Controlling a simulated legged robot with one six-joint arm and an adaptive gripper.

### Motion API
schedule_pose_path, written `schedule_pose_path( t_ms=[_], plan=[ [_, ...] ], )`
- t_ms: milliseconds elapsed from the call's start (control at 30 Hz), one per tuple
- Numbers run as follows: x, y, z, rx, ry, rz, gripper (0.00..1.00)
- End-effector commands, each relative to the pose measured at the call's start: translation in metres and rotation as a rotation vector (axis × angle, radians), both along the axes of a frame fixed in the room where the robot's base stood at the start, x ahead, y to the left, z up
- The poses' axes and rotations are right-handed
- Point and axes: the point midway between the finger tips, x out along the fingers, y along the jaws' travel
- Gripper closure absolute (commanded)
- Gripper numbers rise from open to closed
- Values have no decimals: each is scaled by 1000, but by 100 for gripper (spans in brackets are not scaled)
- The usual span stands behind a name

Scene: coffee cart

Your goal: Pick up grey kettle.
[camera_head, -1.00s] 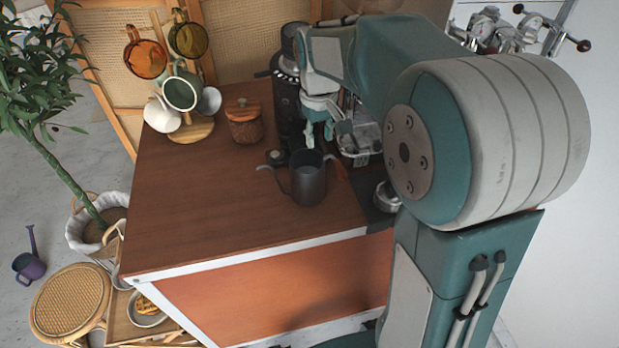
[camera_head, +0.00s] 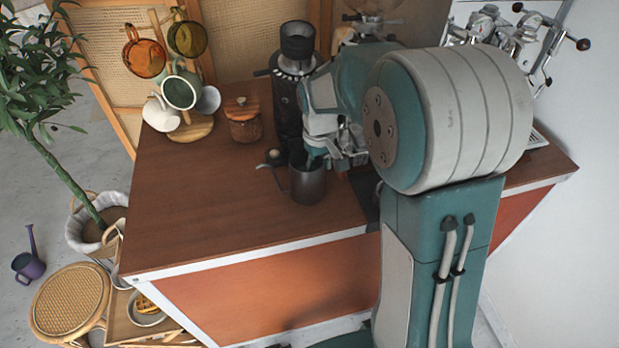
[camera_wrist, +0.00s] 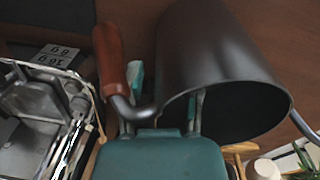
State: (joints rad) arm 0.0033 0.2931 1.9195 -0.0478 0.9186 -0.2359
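The grey kettle (camera_head: 308,186) stands upright on the brown cart top, its thin spout toward the left. In the wrist view the kettle (camera_wrist: 210,60) fills the upper middle, with its open mouth toward the camera and its brown wooden handle (camera_wrist: 110,58) to the left. My gripper (camera_head: 311,158) is down at the kettle's rim. In the wrist view my gripper (camera_wrist: 165,105) has its fingers spread apart. One finger is beside the handle, and the other is at the kettle's mouth, partly hidden. I cannot tell whether either finger touches the kettle.
A black grinder (camera_head: 289,100) stands just behind the kettle. A lidded brown jar (camera_head: 243,122) and a mug tree with several cups (camera_head: 181,93) stand at the back left. The espresso machine (camera_head: 500,35) is at the back right. The front left of the cart top (camera_head: 200,215) is clear.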

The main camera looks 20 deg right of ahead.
Motion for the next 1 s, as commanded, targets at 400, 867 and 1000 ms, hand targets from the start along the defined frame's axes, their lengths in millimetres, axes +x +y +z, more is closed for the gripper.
schedule_pose_path(
  t_ms=[400,867,1000],
  plan=[
    [0,0,0,0,-1,0,100],
    [-18,4,55,0,-7,1,100],
    [-42,9,84,0,-8,2,100]
  ],
)
